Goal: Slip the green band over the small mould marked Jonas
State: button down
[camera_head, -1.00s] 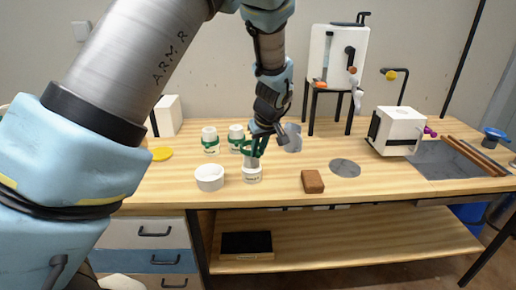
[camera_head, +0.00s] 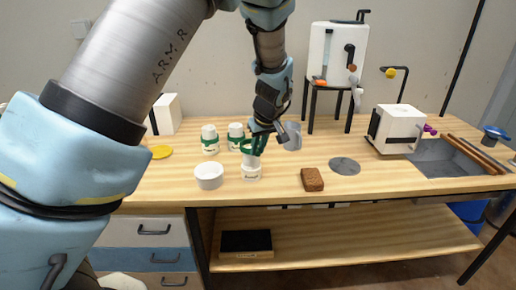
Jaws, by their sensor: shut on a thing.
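My gripper (camera_head: 258,137) is shut on the green band (camera_head: 252,147) above the front part of the bench. The band appears just over the top of a small white mould (camera_head: 251,172) with dark lettering low on its front, too small to read. I cannot tell whether the band touches or surrounds the mould's top. Two other white moulds stand behind to the left, one at the left (camera_head: 210,133) and one nearer the gripper (camera_head: 236,130). Each has green around its body.
A white bowl (camera_head: 209,176) stands just left of the front mould. A brown block (camera_head: 312,180) and a grey disc (camera_head: 345,166) lie to the right. A grey cylinder (camera_head: 292,137) stands behind the gripper. A yellow disc (camera_head: 160,152) lies at the left.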

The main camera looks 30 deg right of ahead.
jog(key=shift+f+b, duration=2.2)
jog(key=shift+f, duration=0.8)
dwell(1.3)
jog(key=c, duration=0.8)
grip_release()
jog(key=shift+o, duration=0.2)
jog(key=shift+r, duration=0.15)
jog(key=shift+r+p, duration=3)
jog(key=shift+r, duration=1.45)
